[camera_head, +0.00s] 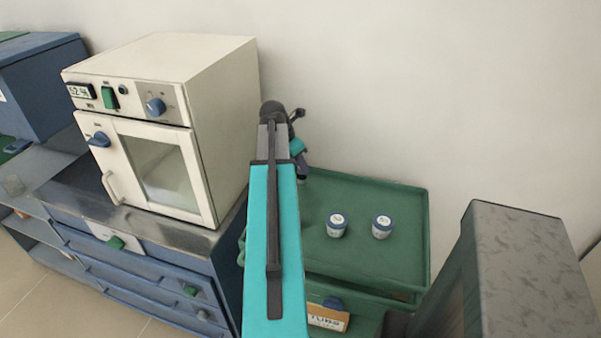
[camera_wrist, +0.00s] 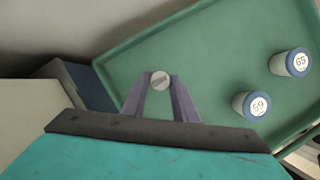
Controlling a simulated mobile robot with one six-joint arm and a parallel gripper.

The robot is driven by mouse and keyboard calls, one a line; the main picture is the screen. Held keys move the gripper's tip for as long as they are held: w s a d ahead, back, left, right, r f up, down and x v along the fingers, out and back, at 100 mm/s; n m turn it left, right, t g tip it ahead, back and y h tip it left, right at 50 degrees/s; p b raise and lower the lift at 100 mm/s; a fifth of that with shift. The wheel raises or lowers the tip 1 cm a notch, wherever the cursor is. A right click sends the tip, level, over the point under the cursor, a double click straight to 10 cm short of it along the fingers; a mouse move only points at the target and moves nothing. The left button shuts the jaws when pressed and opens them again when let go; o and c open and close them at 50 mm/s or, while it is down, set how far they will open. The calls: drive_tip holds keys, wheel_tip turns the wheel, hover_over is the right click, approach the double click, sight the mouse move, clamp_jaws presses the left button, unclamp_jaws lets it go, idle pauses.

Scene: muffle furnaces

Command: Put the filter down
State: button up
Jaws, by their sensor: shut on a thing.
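My gripper (camera_wrist: 160,90) is shut on a small round object, the filter (camera_wrist: 160,80), held between its two purple-grey fingertips. The filter shows a pale, lettered round face in the wrist view; the lettering is too small to read. The green tray (camera_wrist: 145,50) lies behind it in that view. In the head view, my gripper (camera_head: 303,165) is partly hidden by my arm, over the back left part of the green tray (camera_head: 385,270). The filter cannot be made out there. I cannot tell how high it is above the tray.
Two blue-and-white tubs stand on the tray's right side, marked 59 (camera_wrist: 251,104) and 65 (camera_wrist: 290,62). A cream furnace (camera_head: 160,120) with its door shut stands on a blue drawer cabinet (camera_head: 150,275) at left. A wall rises behind.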

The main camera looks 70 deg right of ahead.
sight(300, 183)
drive_tip(key=shift+f, duration=0.15)
drive_tip(key=shift+f+p, duration=0.3)
drive_tip(key=shift+f, duration=1.45)
drive_tip(key=shift+f, duration=0.15)
drive_tip(key=o, duration=1)
drive_tip(key=shift+o, duration=0.2)
drive_tip(key=shift+r, duration=0.2)
drive_tip(key=b+v, duration=0.1)
drive_tip(key=v, duration=1.1)
